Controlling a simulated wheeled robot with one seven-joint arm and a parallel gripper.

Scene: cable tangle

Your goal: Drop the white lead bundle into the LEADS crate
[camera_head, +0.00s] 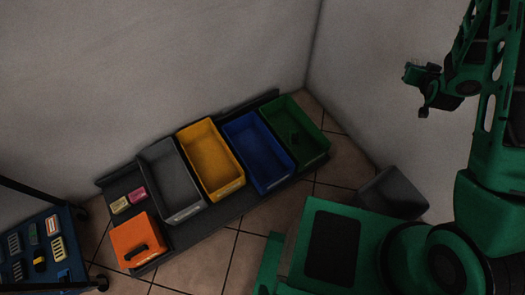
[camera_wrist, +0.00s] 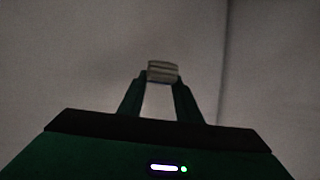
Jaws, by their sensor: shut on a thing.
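My gripper (camera_head: 420,90) is raised at the upper right of the head view, in front of the bare wall and well to the right of the crates. In the wrist view my gripper (camera_wrist: 162,80) is shut on a small pale banded block, which looks like the white lead bundle (camera_wrist: 163,70). A grey crate (camera_head: 172,180), a yellow crate (camera_head: 210,160), a blue crate (camera_head: 258,152) and a green crate (camera_head: 318,135) stand in a row. Their labels are too small to read, so I cannot tell which is LEADS.
An orange box (camera_head: 130,232) with a black item stands at the dark shelf's (camera_head: 205,230) near left end. Yellow and pink blocks (camera_head: 137,195) lie beside the grey crate. A blue-topped cart (camera_head: 40,250) holds several small items. A grey bin (camera_head: 393,192) stands right.

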